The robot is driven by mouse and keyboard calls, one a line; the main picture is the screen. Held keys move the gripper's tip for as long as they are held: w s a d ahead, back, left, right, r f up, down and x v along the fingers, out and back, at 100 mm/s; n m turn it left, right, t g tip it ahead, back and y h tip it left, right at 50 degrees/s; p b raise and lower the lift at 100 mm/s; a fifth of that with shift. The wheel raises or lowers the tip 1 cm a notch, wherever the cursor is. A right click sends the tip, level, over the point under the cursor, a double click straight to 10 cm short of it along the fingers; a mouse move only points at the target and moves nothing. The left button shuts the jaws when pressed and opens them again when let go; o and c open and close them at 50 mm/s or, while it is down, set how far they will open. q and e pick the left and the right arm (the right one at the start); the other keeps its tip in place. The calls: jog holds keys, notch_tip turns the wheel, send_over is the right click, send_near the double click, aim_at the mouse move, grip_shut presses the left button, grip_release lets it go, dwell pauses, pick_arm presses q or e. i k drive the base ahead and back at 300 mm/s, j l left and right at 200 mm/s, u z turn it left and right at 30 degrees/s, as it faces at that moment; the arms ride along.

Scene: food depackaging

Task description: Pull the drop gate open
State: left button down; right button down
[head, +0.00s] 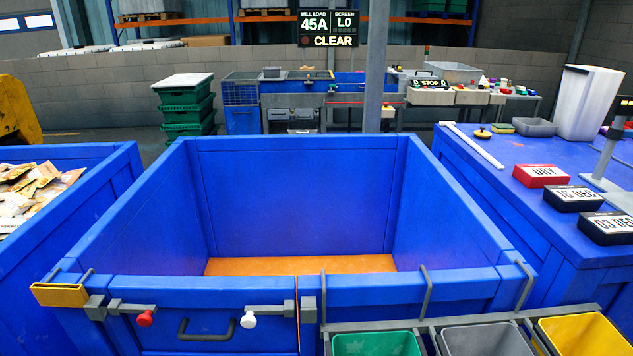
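A large blue open-topped bin (300,190) stands straight ahead, with an orange floor (300,265). In its front wall at the left is a blue panel that looks like the drop gate (240,343), with a black pull handle (207,335). The gate looks shut; its lower part is cut off by the picture edge. A grey bar with a red knob (146,318) is at its upper left, and one with a white knob (248,319) is at its upper right. Neither of my grippers is in view.
Green (375,344), grey (488,340) and yellow (585,335) tubs hang at the front right. A blue container of packets (35,190) stands left. A blue table (480,170) with date signs stands right.

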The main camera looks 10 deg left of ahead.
aim_at(199, 315)
jog(key=u, duration=1.25)
